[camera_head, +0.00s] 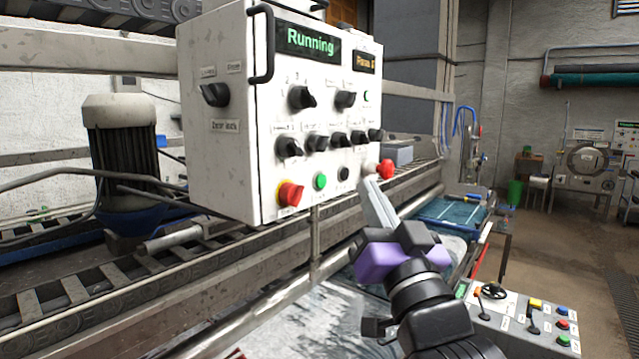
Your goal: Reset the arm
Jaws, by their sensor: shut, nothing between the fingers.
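My gripper (377,204) reaches up from the lower right, with a purple and black body and long pale grey fingers that are shut together and empty. Its fingertips lie in front of the lower right part of a white control box (222,150), close to a red knob (385,168) at the box's right edge. I cannot tell whether they touch it. The box's display (310,42) reads "Running". Several black knobs, a green button (320,181) and a red emergency button (290,194) are on its front.
A conveyor rail (110,300) runs under the box, with a large motor (122,150) at left. A second control panel (520,320) with a lever and coloured buttons stands at lower right. Open floor (560,240) lies at right, before a machine (585,160) by the wall.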

